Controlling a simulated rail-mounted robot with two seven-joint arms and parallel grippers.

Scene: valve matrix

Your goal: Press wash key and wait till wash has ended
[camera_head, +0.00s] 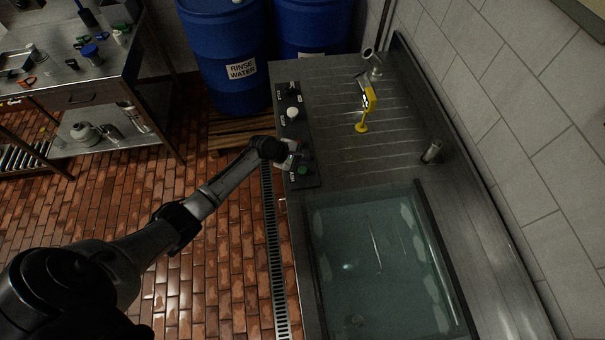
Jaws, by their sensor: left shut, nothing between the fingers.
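A dark control panel (308,180) runs along the left edge of the steel sink counter. It carries a white knob (292,113), a green button (302,170) and small labels too small to read. My left gripper (296,147) is shut and empty, with its fingertips at the panel just above the green button. A bit of red shows by the fingertips; whether they touch a key I cannot tell. The basin (375,260) below the panel holds clear, greenish water with a thin long object in it. My right gripper is not in view.
Blue barrels, one labelled rinse water (225,50), stand behind. A workbench (75,75) with tools is at left. Brick floor between is clear.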

